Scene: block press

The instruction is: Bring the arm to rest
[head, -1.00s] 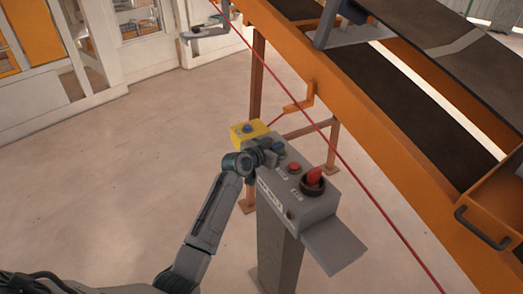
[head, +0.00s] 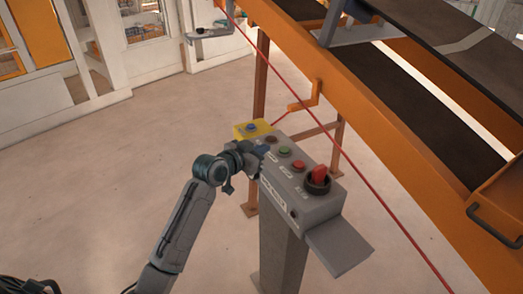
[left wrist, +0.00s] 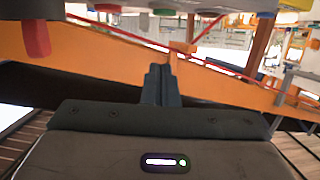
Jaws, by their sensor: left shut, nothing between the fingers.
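My left gripper (head: 264,151) is shut and empty, close to the box's left edge near the green and dark buttons. I cannot tell whether it touches the box. In the left wrist view, its closed fingers (left wrist: 161,84) point toward the orange frame, and the red knob (left wrist: 37,38) hangs at upper left. My right gripper is out of view.
An orange conveyor frame (head: 375,130) with dark belts runs along the right side. A red cord (head: 350,161) crosses in front of it, behind the control box. A grey shelf plate (head: 339,246) sticks out below the box. The floor to the left is open.

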